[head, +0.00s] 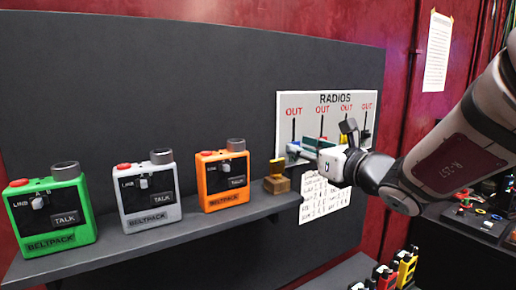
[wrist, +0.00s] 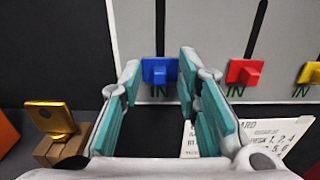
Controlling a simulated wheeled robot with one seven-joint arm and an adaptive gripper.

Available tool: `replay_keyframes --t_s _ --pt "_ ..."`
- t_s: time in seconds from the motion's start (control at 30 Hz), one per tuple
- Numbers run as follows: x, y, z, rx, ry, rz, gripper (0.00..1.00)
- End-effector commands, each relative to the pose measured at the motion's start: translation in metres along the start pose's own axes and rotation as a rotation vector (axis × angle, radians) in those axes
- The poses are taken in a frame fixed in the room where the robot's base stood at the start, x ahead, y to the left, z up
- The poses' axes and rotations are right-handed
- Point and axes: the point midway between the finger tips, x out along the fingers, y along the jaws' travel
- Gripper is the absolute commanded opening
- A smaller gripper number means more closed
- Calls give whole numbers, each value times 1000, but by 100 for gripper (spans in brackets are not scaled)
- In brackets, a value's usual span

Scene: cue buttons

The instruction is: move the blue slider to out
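The blue slider (wrist: 158,71) sits at the bottom of its vertical slot on the white RADIOS board (head: 348,100), just above a green IN label. In the head view, red OUT labels mark the tops of the slots. My gripper (wrist: 159,72) is open, with teal pads facing each other. In the wrist view its fingertips appear either side of the blue slider; nothing is pinched, and I cannot tell how deep they reach. In the head view my gripper (head: 308,149) is at the board's lower left and hides much of the lower slots.
A red slider (wrist: 243,72) and a yellow slider (wrist: 309,73) sit low to the right. A gold piece on a wooden block (head: 277,178) stands on the shelf (head: 150,248) close left. Green, grey and orange beltpacks (head: 223,180) stand farther left. A paper (head: 325,200) hangs below the board.

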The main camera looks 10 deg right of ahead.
Motion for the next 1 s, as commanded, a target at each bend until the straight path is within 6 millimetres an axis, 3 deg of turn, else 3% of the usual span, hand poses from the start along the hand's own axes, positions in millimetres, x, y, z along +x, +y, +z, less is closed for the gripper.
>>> replay_keyframes --t_s 0.03,0.13,0.17,0.47,0.8,1.0 --pt "0 0 0 0 0 0 25" --pt "0 0 0 0 0 0 3" --pt "0 0 0 0 0 0 0" --pt "-1 0 4 -1 -1 0 0" --pt "-2 1 50 -2 -2 0 0" --pt "0 0 51 -1 -4 0 0"
